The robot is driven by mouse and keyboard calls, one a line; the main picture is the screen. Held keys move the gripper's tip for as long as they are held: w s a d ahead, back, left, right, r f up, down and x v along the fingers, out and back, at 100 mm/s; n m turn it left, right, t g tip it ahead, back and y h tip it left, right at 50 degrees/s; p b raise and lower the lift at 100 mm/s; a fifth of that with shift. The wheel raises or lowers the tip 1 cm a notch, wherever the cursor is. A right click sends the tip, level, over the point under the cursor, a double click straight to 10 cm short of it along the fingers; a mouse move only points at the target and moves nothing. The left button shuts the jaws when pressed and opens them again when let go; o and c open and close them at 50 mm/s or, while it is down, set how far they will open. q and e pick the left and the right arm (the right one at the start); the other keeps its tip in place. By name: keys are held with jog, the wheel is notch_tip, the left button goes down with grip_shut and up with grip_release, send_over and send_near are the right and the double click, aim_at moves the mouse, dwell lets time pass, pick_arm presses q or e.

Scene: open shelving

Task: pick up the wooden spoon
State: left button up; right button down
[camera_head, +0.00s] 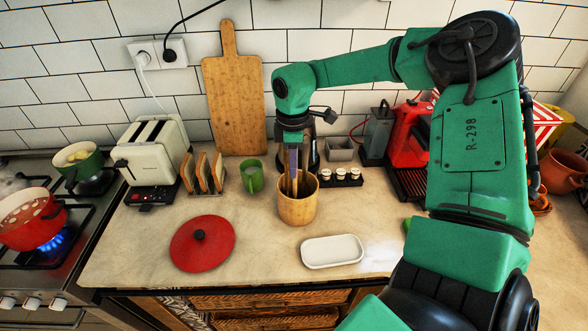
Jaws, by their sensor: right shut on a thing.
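A round wooden utensil holder (298,209) stands upright on the counter, near the middle of the view. My right gripper (292,168) points down right over its opening and is shut on a thin upright utensil in it. The gripper and the holder's rim hide most of that utensil, so I cannot tell its shape; the wooden spoon is not clearly visible. My left gripper is not in view.
A green mug (252,177) and a toast rack (203,173) stand left of the holder. Small jars (341,176) stand right of it. A red lid (202,243) and a white dish (332,251) lie in front. A red pot (32,222) sits over a lit burner.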

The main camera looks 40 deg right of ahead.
jog(key=shift+w, duration=0.15)
notch_tip(320, 180, up, 10)
jog(key=b, duration=0.3)
jog(key=shift+r, duration=0.25)
notch_tip(320, 180, up, 10)
jog(key=shift+f, duration=0.2)
jog(key=shift+r, duration=0.1)
